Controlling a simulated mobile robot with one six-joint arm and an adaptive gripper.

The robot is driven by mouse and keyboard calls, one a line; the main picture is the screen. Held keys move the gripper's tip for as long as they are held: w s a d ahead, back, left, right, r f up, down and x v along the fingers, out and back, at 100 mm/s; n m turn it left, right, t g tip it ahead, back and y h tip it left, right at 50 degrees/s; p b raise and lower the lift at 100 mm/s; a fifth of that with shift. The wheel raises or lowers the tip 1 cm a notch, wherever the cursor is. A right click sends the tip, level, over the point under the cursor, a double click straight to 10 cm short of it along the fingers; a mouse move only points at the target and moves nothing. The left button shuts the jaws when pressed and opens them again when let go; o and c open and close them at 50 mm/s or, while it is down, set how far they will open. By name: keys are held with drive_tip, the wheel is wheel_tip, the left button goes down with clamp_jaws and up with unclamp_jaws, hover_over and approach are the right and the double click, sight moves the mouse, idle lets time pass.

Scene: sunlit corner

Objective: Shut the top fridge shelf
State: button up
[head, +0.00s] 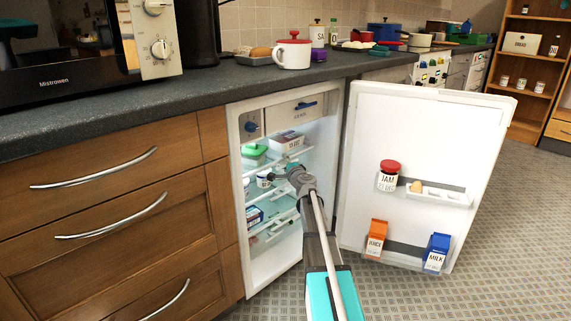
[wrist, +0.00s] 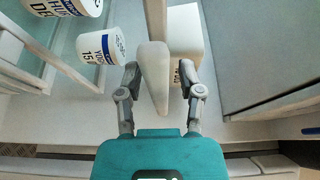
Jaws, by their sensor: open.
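The fridge (head: 240,205) stands open with its white door (head: 420,140) swung out to the right. Contact is unclear.
White yogurt cups (wrist: 101,46) stand at upper left in the wrist view; a white carton (wrist: 187,28) is just beyond the fingers. Door racks hold a jam jar (head: 388,176), juice (head: 376,238) and milk (head: 437,253). Wooden drawers (head: 110,215) flank the fridge; floor is free at right.

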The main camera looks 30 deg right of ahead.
clamp_jaws()
drive_tip(key=shift+w+a, duration=0.2)
drive_tip(key=shift+w, duration=0.5)
drive_tip(key=shift+w+a, duration=0.25)
drive_tip(key=shift+w, duration=0.45)
drive_tip(key=shift+w+a, duration=0.2)
drive_tip(key=shift+w, duration=0.5)
unclamp_jaws()
drive_tip(key=shift+s, duration=0.1)
